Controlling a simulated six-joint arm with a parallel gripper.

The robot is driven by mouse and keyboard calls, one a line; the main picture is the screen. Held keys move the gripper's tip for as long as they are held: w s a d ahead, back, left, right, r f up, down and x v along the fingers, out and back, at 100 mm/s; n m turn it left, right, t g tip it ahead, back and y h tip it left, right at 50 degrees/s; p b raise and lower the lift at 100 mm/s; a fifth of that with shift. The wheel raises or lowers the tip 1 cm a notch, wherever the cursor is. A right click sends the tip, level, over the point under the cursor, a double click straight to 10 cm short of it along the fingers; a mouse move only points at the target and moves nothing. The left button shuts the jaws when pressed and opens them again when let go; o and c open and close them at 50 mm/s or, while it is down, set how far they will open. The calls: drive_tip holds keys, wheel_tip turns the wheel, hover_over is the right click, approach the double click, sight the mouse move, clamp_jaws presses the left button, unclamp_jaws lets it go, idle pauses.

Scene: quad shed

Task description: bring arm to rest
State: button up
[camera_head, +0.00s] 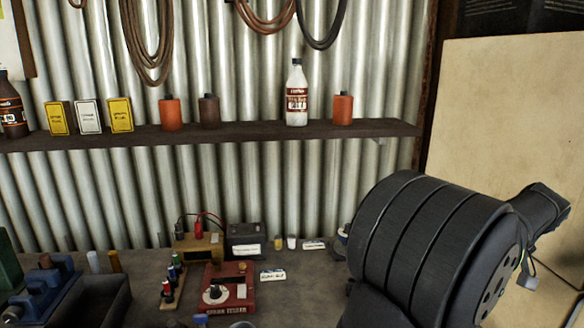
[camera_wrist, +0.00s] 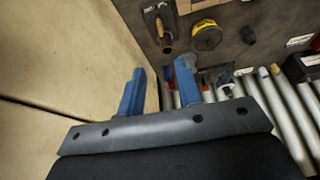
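My gripper (camera_wrist: 161,68) shows in the wrist view, with its two blue fingers apart. Nothing is held between them. The fingers point up in that view, across a pale board (camera_wrist: 60,50) and a dark surface (camera_wrist: 270,20). In the camera_head view my dark arm fills the lower right, in front of the bench and a pale board (camera_head: 505,110). I cannot make out the gripper's fingers in that view.
A workbench (camera_head: 330,285) holds a red tester (camera_head: 228,290), a dark box (camera_head: 245,240) and a blue vise-like tool (camera_head: 45,285). A shelf (camera_head: 240,132) bears bottles and boxes. The wrist view shows a wooden-handled tool (camera_wrist: 165,38) and a yellow round item (camera_wrist: 207,36).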

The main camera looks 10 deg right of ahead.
drive_tip(key=x, duration=1.6)
drive_tip(key=shift+a+f, duration=0.1)
drive_tip(key=shift+w+f, duration=0.1)
drive_tip(key=shift+f, duration=0.15)
drive_tip(key=m+h, duration=0.1)
drive_tip(key=m, duration=0.2)
drive_tip(key=s+r+m, duration=0.1)
drive_tip(key=s+r, duration=0.1)
drive_tip(key=r, duration=0.8)
drive_tip(key=s+a+r+m+g, duration=0.1)
drive_tip(key=s+r+m, duration=0.1)
drive_tip(key=r, duration=0.9)
drive_tip(key=shift+s+a+r, duration=0.15)
drive_tip(key=shift+s+a, duration=0.05)
drive_tip(key=shift+s, duration=0.1)
